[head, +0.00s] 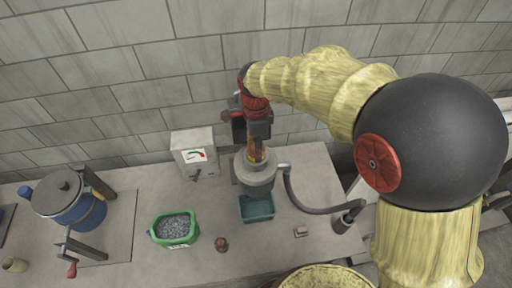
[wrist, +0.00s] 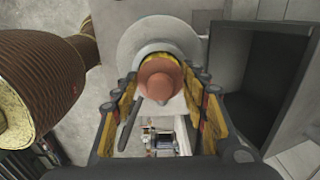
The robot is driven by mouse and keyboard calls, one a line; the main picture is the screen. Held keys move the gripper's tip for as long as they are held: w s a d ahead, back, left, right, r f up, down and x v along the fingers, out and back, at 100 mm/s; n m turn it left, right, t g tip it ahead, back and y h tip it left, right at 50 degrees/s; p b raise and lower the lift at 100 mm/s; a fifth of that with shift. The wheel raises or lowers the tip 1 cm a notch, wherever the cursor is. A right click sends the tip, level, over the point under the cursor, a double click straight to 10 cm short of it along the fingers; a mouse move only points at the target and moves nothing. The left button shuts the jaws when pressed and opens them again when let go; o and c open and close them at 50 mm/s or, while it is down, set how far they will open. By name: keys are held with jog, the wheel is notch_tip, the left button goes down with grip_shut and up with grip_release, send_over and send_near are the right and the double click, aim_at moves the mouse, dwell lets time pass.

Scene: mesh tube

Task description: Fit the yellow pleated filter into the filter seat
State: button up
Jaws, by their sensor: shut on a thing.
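My gripper (head: 257,147) points down over the grey round filter seat (head: 254,173) on the counter. It is shut on the yellow pleated filter (head: 256,154), of which only a small yellow part shows between the fingers in the head view. In the wrist view, my gripper (wrist: 160,92) has a finger on each side of the filter's orange-brown rounded end (wrist: 160,79). The pale round seat (wrist: 127,46) shows around and behind that end. The filter's lower end is hidden, so I cannot tell how deep it sits in the seat.
A teal tray (head: 257,218) stands in front of the seat, and a grey hose (head: 296,196) curves off to its right. A gauge box (head: 194,152) is at the left. Further left are a green tub of grey granules (head: 174,243) and a blue pot (head: 72,209).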

jog(key=shift+f, duration=0.55)
jog(key=shift+f, duration=0.1)
jog(key=o, duration=1.1)
jog(key=shift+o, duration=0.2)
notch_tip(320, 180, up, 12)
jog(key=shift+r+b, duration=0.15)
jog(key=shift+b, duration=0.65)
